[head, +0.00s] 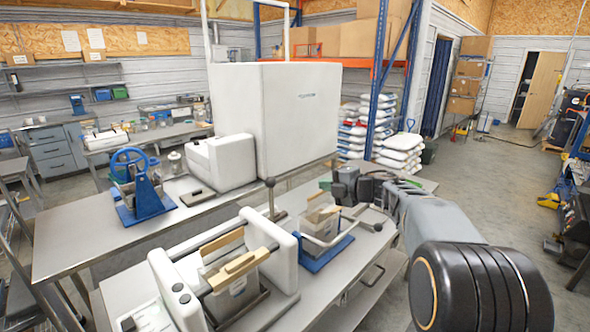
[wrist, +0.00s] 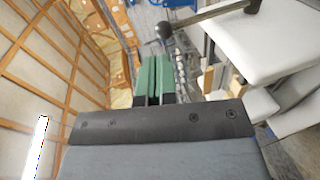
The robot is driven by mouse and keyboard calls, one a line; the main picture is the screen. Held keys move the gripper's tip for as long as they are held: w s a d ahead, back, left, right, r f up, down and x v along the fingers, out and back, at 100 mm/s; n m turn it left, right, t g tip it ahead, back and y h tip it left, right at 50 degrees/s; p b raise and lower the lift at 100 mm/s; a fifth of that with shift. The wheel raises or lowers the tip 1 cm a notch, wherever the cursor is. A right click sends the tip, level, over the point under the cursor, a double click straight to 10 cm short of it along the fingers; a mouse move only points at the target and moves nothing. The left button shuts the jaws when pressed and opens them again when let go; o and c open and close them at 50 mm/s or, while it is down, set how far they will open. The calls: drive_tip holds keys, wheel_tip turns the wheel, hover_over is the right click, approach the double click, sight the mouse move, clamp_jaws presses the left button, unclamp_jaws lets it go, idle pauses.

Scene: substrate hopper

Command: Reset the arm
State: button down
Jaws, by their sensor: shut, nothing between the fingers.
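My gripper (head: 325,185) is at the end of my arm, which reaches in from the lower right in the head view. It is above the right part of the front metal table and points left. In the wrist view its two green fingers (wrist: 153,78) lie side by side, shut and empty. A clear-walled device on a blue base (head: 325,252) with a metal lever stands just below my gripper. A dark ball knob on a rod (wrist: 164,30) shows past the fingertips in the wrist view, apart from them.
A white machine with wooden bars (head: 235,265) stands on the front table (head: 130,285). A large white box (head: 300,115) and a blue hand-wheel device (head: 143,190) are on the table behind. White sacks (head: 400,150) are stacked beyond. Open floor (head: 480,190) lies to the right.

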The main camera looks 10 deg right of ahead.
drive_tip(key=d+f+m+t+h, duration=0.3)
drive_tip(key=d+f+m+h, duration=0.1)
drive_tip(key=d+m+h, duration=0.7)
drive_tip(key=s+d+f+m+g+h, duration=0.1)
drive_tip(key=s+f+m+g+h, duration=0.25)
drive_tip(key=s+m, duration=0.4)
drive_tip(key=s+a+f+m+g+y, duration=0.2)
drive_tip(key=s+a, duration=0.3)
drive_tip(key=s, duration=0.6)
drive_tip(key=s+a+f+m+g+y, duration=0.2)
drive_tip(key=s+a+f+m+g, duration=0.2)
drive_tip(key=s, duration=0.8)
drive_tip(key=shift+s+a+m, duration=0.15)
drive_tip(key=shift+a+m, duration=0.5)
drive_tip(key=shift+a, duration=0.55)
